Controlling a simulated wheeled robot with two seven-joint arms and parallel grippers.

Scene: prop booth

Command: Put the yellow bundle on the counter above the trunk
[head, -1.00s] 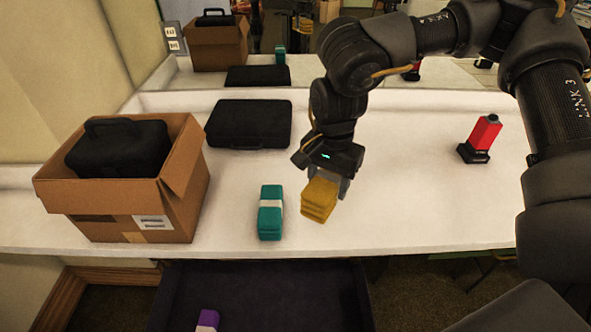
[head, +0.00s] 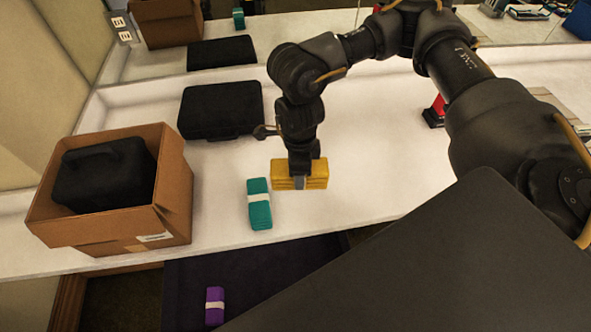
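The yellow bundle (head: 316,174) is at the white counter (head: 375,185), a little back from its front edge, and looks level and resting on the surface. My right gripper (head: 299,181) points straight down over it, with a grey finger against its near face; it looks shut on the bundle. The far finger is hidden. The dark trunk (head: 262,275) lies below the counter's front edge, with a purple bundle (head: 215,307) in it. My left gripper is not in view.
A teal bundle (head: 259,203) lies just left of the yellow one. A cardboard box (head: 175,195) holding a black case (head: 105,175) stands at the left. Another black case (head: 220,110) lies behind. A red object (head: 436,112) is partly hidden by my arm.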

